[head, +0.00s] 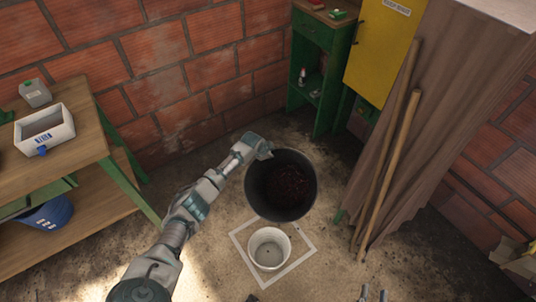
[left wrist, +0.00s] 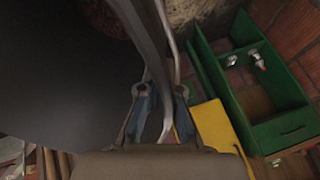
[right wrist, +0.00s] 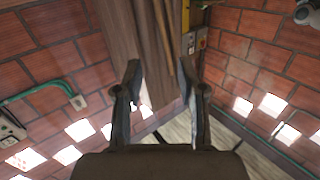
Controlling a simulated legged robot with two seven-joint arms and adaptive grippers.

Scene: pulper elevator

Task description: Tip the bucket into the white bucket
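A large dark grey bucket (head: 252,187) with dark reddish contents is held in the middle of the head view, its mouth facing the camera. My left gripper (head: 258,147) is at its upper-left rim. In the left wrist view, the left gripper (left wrist: 161,100) closes on the bucket's rim or handle, with the dark bucket wall (left wrist: 60,80) filling the left side. The white bucket (head: 269,262) stands on the floor just below the dark bucket in the head view, and looks empty. My right gripper (head: 373,295) shows only at the bottom edge; its fingers (right wrist: 159,75) are apart and empty.
The white bucket stands inside a pale square outline (head: 241,241) on the floor. A wooden workbench (head: 95,152) is at left, with a white bin (head: 62,130). A green cabinet (head: 318,38), yellow cabinet (head: 376,45) and leaning wooden poles (head: 386,170) stand at back right.

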